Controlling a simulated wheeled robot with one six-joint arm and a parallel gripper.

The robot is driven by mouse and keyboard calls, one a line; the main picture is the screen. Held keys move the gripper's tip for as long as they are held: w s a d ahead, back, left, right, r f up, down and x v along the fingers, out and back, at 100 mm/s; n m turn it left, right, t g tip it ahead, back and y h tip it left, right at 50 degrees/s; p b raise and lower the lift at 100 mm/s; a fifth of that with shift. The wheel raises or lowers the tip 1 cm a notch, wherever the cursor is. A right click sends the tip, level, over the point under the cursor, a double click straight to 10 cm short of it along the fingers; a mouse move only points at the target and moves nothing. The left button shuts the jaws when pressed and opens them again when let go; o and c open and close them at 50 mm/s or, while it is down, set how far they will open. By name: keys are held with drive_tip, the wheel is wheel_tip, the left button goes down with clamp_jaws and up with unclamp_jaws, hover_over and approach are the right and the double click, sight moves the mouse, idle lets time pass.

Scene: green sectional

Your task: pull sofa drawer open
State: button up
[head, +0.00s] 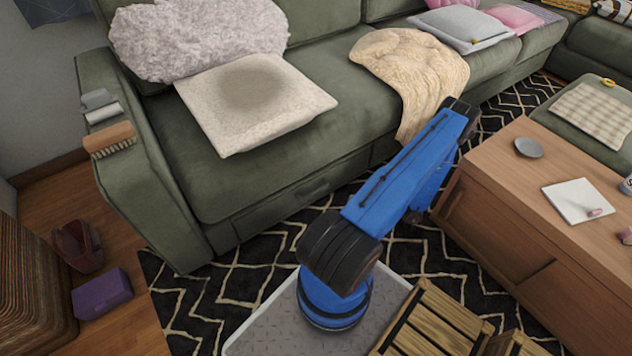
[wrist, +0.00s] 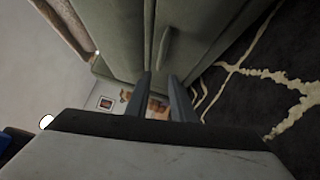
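The green sofa (head: 215,180) runs across the upper part of the head view. Its drawer front (head: 290,200) is low under the seat, with a small green handle (head: 313,187); the drawer looks shut. In the wrist view, which is turned sideways, the handle (wrist: 166,45) stands out from the green drawer front (wrist: 190,30) just beyond my fingertips. My gripper (wrist: 160,76) is open and empty, its two grey fingers apart with a gap between them. The handle appears apart from the fingers. In the head view my gripper is hidden.
The wooden coffee table (head: 540,225) stands at the right, close to my blue arm. A beige blanket (head: 410,75) hangs over the seat edge. A wooden crate (head: 435,320) is at the front. Patterned rug (head: 225,290) lies clear before the drawer.

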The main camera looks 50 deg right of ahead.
approach(317, 190)
drive_tip(key=x, duration=0.6)
drive_tip(key=f+x, duration=0.1)
drive_tip(key=x, duration=0.3)
idle(0.3)
clamp_jaws()
